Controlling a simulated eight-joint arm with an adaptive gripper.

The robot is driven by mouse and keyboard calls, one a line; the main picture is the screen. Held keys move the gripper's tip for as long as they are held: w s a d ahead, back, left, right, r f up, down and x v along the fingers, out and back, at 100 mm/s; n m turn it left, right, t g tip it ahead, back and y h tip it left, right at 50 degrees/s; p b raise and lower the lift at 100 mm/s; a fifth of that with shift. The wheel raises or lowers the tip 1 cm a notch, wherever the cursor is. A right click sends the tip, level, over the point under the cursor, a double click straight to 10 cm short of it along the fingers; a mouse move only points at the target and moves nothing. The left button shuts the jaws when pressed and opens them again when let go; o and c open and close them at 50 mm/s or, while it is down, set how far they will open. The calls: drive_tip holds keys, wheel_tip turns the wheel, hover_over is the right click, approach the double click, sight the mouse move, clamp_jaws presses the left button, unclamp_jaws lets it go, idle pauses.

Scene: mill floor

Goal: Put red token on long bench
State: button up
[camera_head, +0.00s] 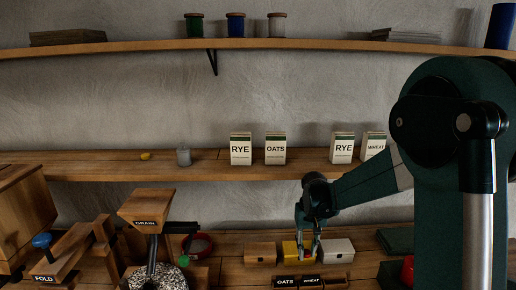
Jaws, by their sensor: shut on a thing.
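My gripper (308,256) points down at the yellow box (288,249), its fingers in front of the box's face. A red-rimmed round dish (198,246) lies left of the boxes, and a red thing (407,270) is partly hidden behind my arm at right. A long wooden surface (220,168) runs along the wall; a lower worktop (230,272) is under my gripper. I cannot tell which is the long bench.
A wooden box (260,253) and a pale box (336,251) flank the yellow one. OATS and WHEAT labels (298,282) stand in front. RYE (241,149) and OATS (275,149) cartons stand behind. A GRAIN stand (146,207) is at left. The wall surface's left part is mostly clear.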

idle(0.3)
drive_tip(key=s+d+r+m+p, duration=0.1)
drive_tip(key=s+d+r+p, duration=0.2)
drive_tip(key=s+d, duration=0.4)
drive_tip(key=s+d+r+m+p, duration=0.1)
drive_tip(key=s+d+r+p, duration=0.2)
drive_tip(key=s+d, duration=0.5)
drive_tip(key=s+d+r+m+p, duration=0.1)
drive_tip(key=s+d+r+p, duration=0.2)
drive_tip(key=d, duration=2.1)
drive_tip(key=s+p, duration=0.1)
drive_tip(key=s, duration=0.3)
drive_tip(key=shift+s, duration=0.2)
drive_tip(key=shift+f, duration=2.9)
drive_tip(key=shift+f, duration=2.05)
